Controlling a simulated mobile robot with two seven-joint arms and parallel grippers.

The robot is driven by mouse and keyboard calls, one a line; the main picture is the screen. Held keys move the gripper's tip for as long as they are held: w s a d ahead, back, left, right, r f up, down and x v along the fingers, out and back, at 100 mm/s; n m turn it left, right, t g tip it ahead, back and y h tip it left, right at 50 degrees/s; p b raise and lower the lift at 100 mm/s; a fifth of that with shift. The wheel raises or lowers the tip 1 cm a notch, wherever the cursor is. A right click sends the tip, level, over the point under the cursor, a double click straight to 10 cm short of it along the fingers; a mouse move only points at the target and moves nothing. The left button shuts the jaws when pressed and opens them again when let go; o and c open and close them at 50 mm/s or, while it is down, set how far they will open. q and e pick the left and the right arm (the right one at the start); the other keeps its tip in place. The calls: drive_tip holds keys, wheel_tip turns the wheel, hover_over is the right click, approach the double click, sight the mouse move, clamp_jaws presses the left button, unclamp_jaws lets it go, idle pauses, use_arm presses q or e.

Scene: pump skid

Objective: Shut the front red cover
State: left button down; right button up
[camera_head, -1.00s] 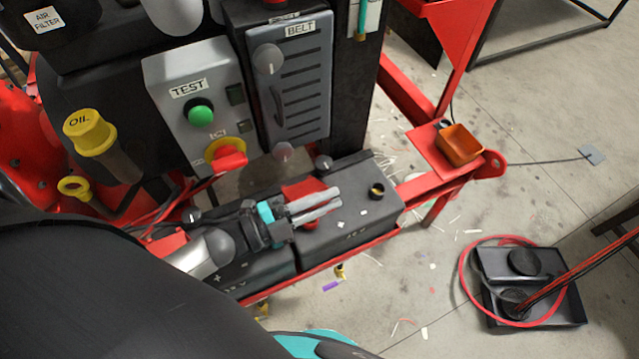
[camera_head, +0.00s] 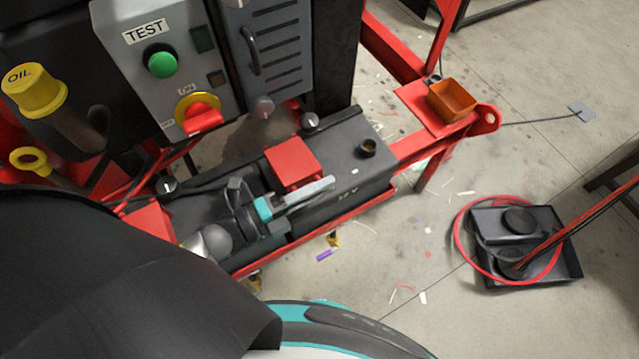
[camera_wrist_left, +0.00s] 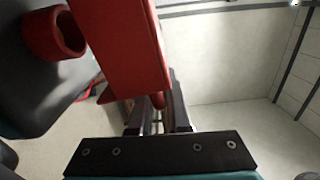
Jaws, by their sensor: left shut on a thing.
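The front red cover (camera_head: 292,165) is a boxy red cap on top of the right black battery (camera_head: 345,165). My left gripper (camera_head: 328,187) lies along its near side, its pale fingers close together. In the left wrist view the cover (camera_wrist_left: 120,50) is large and close, over the left of my gripper (camera_wrist_left: 158,110). The fingers are shut on the cover, but the contact is partly hidden. I cannot tell whether the cover is fully down. My right gripper is out of view.
A second red cover (camera_head: 150,222) sits on the left battery. The grey test box (camera_head: 165,60) and its red-yellow switch (camera_head: 200,112) stand behind. An orange tray (camera_head: 452,100) is to the right. A black tray (camera_head: 530,250) with a red cable lies on the floor.

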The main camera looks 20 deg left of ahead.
use_arm(q)
drive_tip(key=shift+a, duration=0.1)
idle(0.3)
drive_tip(key=c, duration=0.9)
unclamp_jaws()
wheel_tip(320, 180, up, 20)
drive_tip(key=p, duration=0.7)
